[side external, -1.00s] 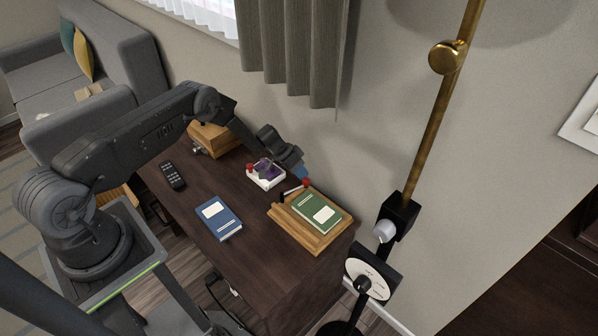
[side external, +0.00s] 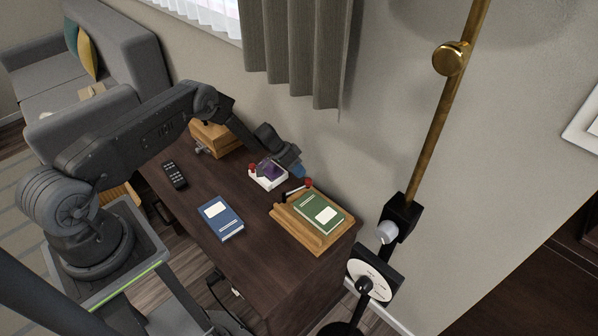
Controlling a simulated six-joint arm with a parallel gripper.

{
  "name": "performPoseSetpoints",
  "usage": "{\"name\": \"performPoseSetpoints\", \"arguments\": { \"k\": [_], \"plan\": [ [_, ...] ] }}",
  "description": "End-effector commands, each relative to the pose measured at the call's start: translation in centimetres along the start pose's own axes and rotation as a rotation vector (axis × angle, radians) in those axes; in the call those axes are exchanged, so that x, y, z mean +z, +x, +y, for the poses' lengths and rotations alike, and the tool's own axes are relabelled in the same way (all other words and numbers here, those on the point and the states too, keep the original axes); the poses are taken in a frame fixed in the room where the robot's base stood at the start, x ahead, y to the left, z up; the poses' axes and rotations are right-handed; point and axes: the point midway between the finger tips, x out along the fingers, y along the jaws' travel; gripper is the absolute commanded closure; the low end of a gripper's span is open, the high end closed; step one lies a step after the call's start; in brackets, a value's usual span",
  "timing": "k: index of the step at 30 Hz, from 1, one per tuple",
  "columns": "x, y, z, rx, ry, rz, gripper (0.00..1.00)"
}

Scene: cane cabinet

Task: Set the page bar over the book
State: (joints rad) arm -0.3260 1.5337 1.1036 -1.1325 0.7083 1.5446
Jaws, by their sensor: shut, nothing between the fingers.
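The green book (side external: 318,213) lies flat on a wooden stand (side external: 296,231) at the right end of the dark cabinet top. The page bar (side external: 296,190) is a thin pale bar with a red knob at its right end, at the back left edge of the stand. It looks raised beside the book, not across it. My gripper (side external: 300,172) is just behind and above the bar's red knob. It is small and dark here. Its fingers are shut and look empty, and I cannot tell whether they touch the knob.
A blue book (side external: 220,218) lies on the cabinet top (side external: 190,203) left of the stand. A white box with purple content (side external: 268,178) is below my wrist. A remote (side external: 175,175) and a wooden box (side external: 215,138) lie further left. A brass pole (side external: 430,150) stands to the right.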

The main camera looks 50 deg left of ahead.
Motion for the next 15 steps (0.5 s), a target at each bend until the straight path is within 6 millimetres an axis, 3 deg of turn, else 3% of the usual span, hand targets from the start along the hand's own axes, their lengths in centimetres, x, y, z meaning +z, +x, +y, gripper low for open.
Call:
{"name": "performPoseSetpoints", "arguments": {
  "k": [11, 15],
  "plan": [
    [-0.3, -1.6, -3.6, -0.002, -0.003, 0.001, 1.0],
    [-0.6, -4.0, -3.5, -0.001, -0.001, 0.001, 1.0]
  ]
}}
